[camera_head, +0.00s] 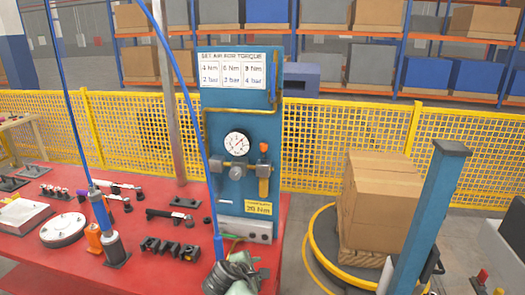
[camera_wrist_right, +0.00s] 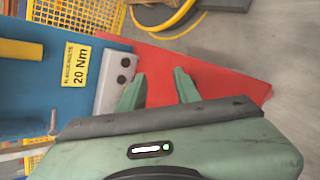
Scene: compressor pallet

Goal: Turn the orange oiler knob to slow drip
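The orange oiler knob (camera_head: 263,147) sits on top of the amber oiler (camera_head: 264,180), on the right side of the blue panel (camera_head: 215,120) in the head view. A round pressure gauge (camera_head: 237,144) is left of it. My right gripper (camera_head: 245,258) is low at the panel's foot, well below the knob and apart from it. In the right wrist view its two green fingers (camera_wrist_right: 159,74) are spread with nothing between them, over the red table. The knob does not show in the wrist view. My left gripper is not in view.
A grey box (camera_head: 245,228) with black buttons and a yellow 20 Nm label (camera_head: 258,208) are near my right gripper. Blue hanging tools and small parts occupy the red table (camera_head: 165,270). Cardboard boxes (camera_head: 375,205) and a blue post (camera_head: 433,205) stand right.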

